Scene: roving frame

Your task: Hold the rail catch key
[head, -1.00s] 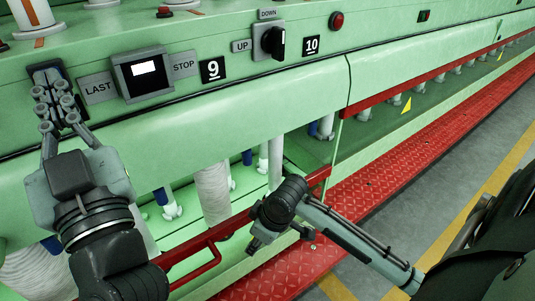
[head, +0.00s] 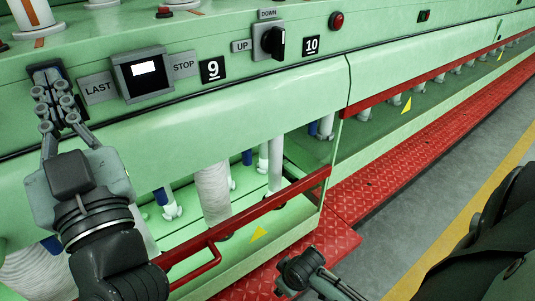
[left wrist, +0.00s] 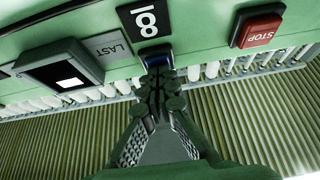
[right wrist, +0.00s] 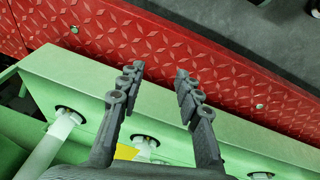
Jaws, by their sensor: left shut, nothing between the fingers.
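A small blue piece (left wrist: 155,59) sits on the green panel beside the LAST label (left wrist: 113,48); I cannot tell whether it is the rail catch key. My left gripper (head: 49,85) has its fingers together right at this piece, and it hides most of it. In the left wrist view the shut fingers (left wrist: 157,80) point straight at the blue piece, under a black number plate (left wrist: 145,19).
A red tread step (head: 430,135) borders the grey floor.

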